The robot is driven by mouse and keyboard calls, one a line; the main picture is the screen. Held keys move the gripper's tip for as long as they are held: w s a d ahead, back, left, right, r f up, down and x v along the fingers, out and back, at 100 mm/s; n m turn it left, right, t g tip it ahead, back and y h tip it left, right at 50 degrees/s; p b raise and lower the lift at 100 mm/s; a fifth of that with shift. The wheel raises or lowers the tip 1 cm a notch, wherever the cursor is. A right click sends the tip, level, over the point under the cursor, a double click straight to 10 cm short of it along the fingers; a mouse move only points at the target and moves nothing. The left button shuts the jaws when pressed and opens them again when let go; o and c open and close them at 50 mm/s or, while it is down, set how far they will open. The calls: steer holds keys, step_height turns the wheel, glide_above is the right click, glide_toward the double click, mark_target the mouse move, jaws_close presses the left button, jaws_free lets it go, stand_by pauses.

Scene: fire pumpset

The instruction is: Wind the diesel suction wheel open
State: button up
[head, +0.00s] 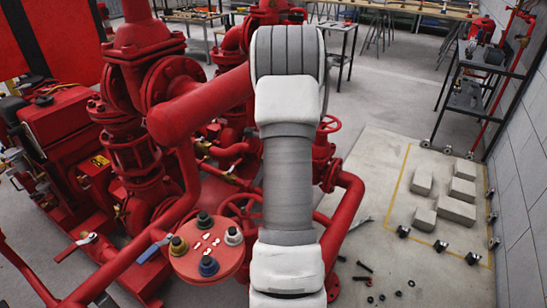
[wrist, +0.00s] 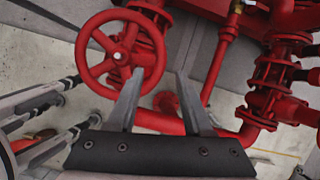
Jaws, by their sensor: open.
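A red spoked handwheel (wrist: 119,56) with a pale hub nut shows large in the upper left of the wrist view. I take it for the diesel suction wheel, though no label shows. My gripper (wrist: 160,73) is open and empty. Its left fingertip overlaps the wheel's lower right rim in the picture; whether it touches cannot be told. The right fingertip is to the right of the rim. In the head view my arm hides the gripper. A red wheel (head: 229,198) shows partly behind the arm there, and a smaller one (head: 330,123) stands to its right.
Red pipes (wrist: 216,70) and a flanged valve body (wrist: 272,88) lie right of the gripper. A round red plate (head: 207,264) with several coloured knobs stands left of my arm. Grey blocks (head: 457,210) and loose bolts (head: 364,267) lie on the floor to the right.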

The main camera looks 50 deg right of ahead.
steer(key=s+r+m+b, duration=0.1)
steer(key=s+r, duration=0.3)
steer(key=r, duration=0.3)
steer(key=shift+s+d, duration=0.25)
steer(key=shift+d, duration=0.1)
steer(key=shift+h, duration=0.3)
